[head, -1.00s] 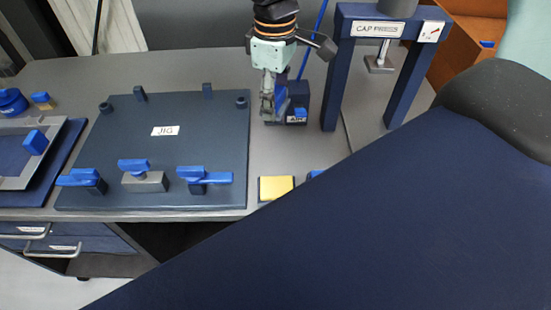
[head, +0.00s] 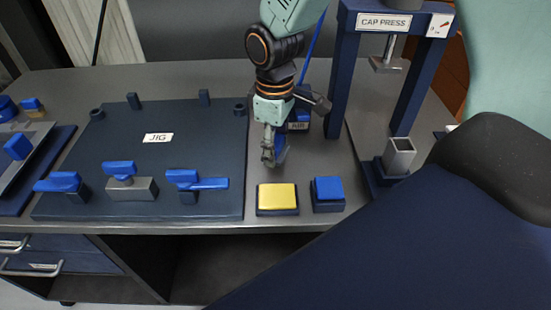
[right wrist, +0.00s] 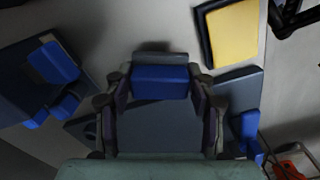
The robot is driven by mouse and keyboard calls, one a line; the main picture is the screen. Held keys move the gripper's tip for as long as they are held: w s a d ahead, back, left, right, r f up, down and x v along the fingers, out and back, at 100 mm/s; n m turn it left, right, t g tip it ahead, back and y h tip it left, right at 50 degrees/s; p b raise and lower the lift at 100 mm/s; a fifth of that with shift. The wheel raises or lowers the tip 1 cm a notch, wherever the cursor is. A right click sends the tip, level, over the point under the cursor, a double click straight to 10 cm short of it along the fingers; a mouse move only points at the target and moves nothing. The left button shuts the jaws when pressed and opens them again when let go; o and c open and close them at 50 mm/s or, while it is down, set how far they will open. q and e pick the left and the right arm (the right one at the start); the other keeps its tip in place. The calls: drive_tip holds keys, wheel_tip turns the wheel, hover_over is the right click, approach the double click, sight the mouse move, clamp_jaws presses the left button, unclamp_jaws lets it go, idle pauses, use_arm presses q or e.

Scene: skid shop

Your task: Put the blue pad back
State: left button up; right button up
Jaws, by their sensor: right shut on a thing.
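My right gripper (head: 270,158) points down over the bench between the jig and the cap press. It is shut on a blue thing that looks like the blue pad (head: 282,152). In the head view only a thin blue side of it shows beside the fingers. In the right wrist view the blue pad (right wrist: 160,80) sits between the fingertips. A yellow block (head: 277,197) and a blue block (head: 328,188) on dark bases stand nearer the bench's front edge, the yellow just in front of the gripper. My left gripper is out of view.
The dark jig plate (head: 150,165) with blue-handled clamps lies left of the gripper. The box marked AIR (head: 298,126) is just behind it. The cap press (head: 338,80) stands right, a square metal tube (head: 399,155) at its base. My dark body part covers the lower right.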

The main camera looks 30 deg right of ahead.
wheel_tip(320, 180, down, 4)
drive_tip(key=shift+w+r+b, duration=0.1)
drive_tip(key=shift+w+b, duration=0.05)
drive_tip(key=shift+b, duration=0.4)
drive_tip(key=shift+r, duration=0.1)
drive_tip(key=o, duration=1.2)
drive_tip(key=shift+f, duration=0.2)
drive_tip(key=shift+r, duration=0.15)
wheel_tip(320, 180, up, 12)
drive_tip(key=p, duration=0.3)
drive_tip(key=shift+r+p, duration=0.1)
drive_tip(key=shift+p, duration=0.25)
